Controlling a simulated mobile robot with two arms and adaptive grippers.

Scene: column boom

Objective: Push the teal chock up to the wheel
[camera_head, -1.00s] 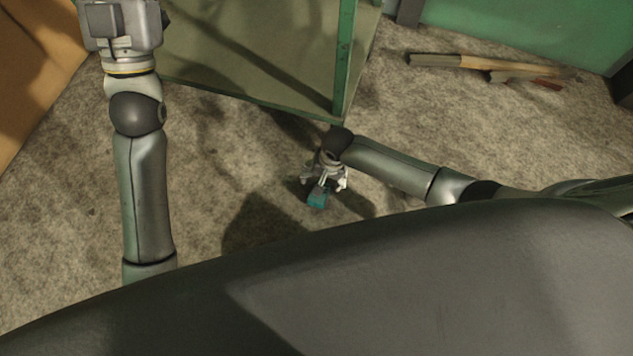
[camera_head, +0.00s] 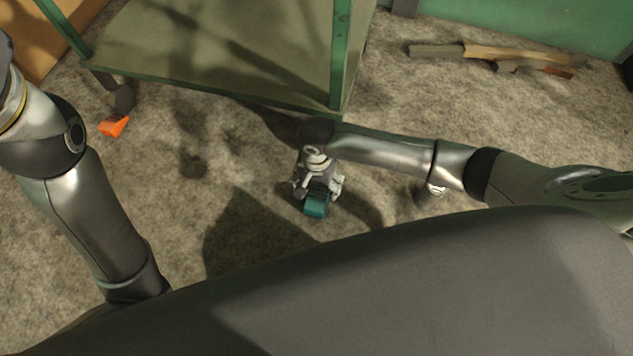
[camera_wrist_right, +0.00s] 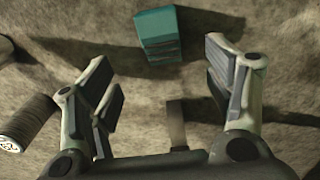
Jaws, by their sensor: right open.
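The teal chock (camera_head: 316,205) lies on the rough floor in front of the green cart (camera_head: 225,99). In the right wrist view the teal chock (camera_wrist_right: 159,30) sits just beyond the fingertips, roughly between their lines, with a gap to both fingers. My right gripper (camera_head: 318,186) points down at it; in the wrist view my right gripper (camera_wrist_right: 160,68) is open and empty. The cart's left wheel (camera_head: 123,98) shows at its left corner. No wheel shows at the cart's right corner, where my right arm blocks the view. My left gripper is out of view.
An orange chock (camera_head: 114,126) lies by the left wheel. A small cylinder (camera_head: 430,194) stands partly under my right arm; a ridged cylinder (camera_wrist_right: 25,122) shows at left in the wrist view. Wooden-handled tools (camera_head: 490,57) lie at the back right. Floor left of the teal chock is clear.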

